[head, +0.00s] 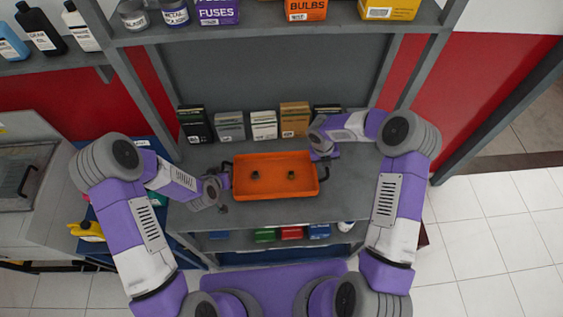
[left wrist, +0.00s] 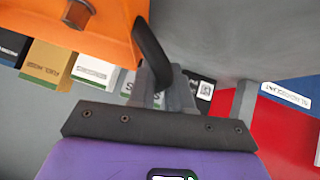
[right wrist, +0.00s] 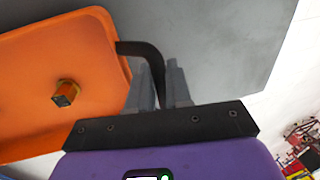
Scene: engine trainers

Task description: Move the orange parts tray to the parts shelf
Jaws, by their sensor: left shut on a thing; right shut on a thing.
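The orange parts tray (head: 275,163) is over the middle level of the grey shelf unit in the head view, with two small dark-topped parts in it. It has a black handle at each end. My left gripper (head: 222,185) is shut on the left handle, which shows between the fingers in the left wrist view (left wrist: 152,58). My right gripper (head: 325,157) is shut on the right handle (right wrist: 143,50). The tray looks about level. I cannot tell whether its underside touches the shelf board.
Several boxes (head: 264,125) stand in a row behind the tray on the grey shelf board (head: 345,205). A higher shelf holds a purple fuses box (head: 217,10) and an orange bulbs box (head: 305,9). A lower shelf holds small coloured boxes (head: 291,232). Uprights (head: 135,95) flank the unit.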

